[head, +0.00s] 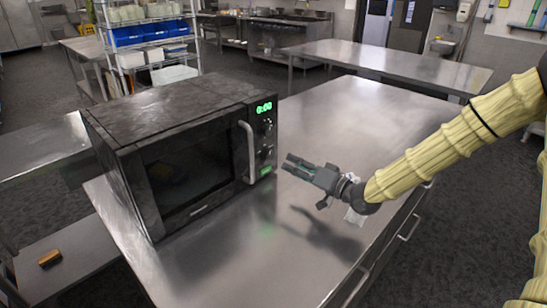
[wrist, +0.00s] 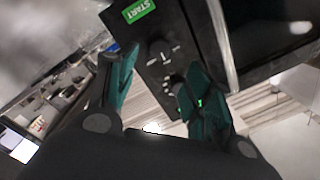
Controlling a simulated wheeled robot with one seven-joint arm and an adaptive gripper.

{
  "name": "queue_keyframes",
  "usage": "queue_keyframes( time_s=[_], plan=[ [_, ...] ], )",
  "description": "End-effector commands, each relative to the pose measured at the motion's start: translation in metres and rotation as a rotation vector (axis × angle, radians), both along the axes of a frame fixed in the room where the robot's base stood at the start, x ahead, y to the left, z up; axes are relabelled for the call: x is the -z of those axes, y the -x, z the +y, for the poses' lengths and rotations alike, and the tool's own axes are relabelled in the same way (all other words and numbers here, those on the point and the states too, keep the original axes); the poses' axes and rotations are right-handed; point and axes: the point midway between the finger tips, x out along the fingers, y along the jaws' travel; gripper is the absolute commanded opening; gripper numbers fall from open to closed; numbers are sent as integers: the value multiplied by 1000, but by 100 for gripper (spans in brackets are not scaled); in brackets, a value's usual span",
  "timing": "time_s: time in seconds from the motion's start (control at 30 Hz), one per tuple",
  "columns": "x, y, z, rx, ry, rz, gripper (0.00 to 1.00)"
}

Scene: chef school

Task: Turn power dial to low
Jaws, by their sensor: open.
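The black microwave (head: 110,105) stands on the steel table with its door closed. Its control panel (head: 262,140) is on the right of its front, with a green 0:00 display (head: 264,107) above small dark dials. The wrist view shows the panel rotated, with a round dial (wrist: 160,52) near the green START button (wrist: 138,11). A second control lies partly hidden behind a finger. I cannot read which one is the power dial or its setting. My gripper (head: 289,164) is open and empty, just right of the lower panel. In the wrist view its fingers (wrist: 160,90) straddle the dial area, with no clear contact.
The vertical door handle (head: 249,152) sits just left of the panel, close to one finger in the wrist view. The steel table (head: 340,125) is clear right of the microwave. A wire shelf (head: 155,45) with blue bins stands behind.

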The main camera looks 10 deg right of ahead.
Motion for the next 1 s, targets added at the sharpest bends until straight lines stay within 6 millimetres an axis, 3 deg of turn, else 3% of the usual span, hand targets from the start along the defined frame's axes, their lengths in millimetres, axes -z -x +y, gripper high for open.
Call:
queue_keyframes(
  time_s=[0.5, 0.97, 1.0],
  plan=[
    [-1, -60, 45, 1, 0, 0, 51],
    [0, -69, 52, 2, 0, -1, 51],
    [0, -68, 52, 2, 0, -1, 48]
  ],
)
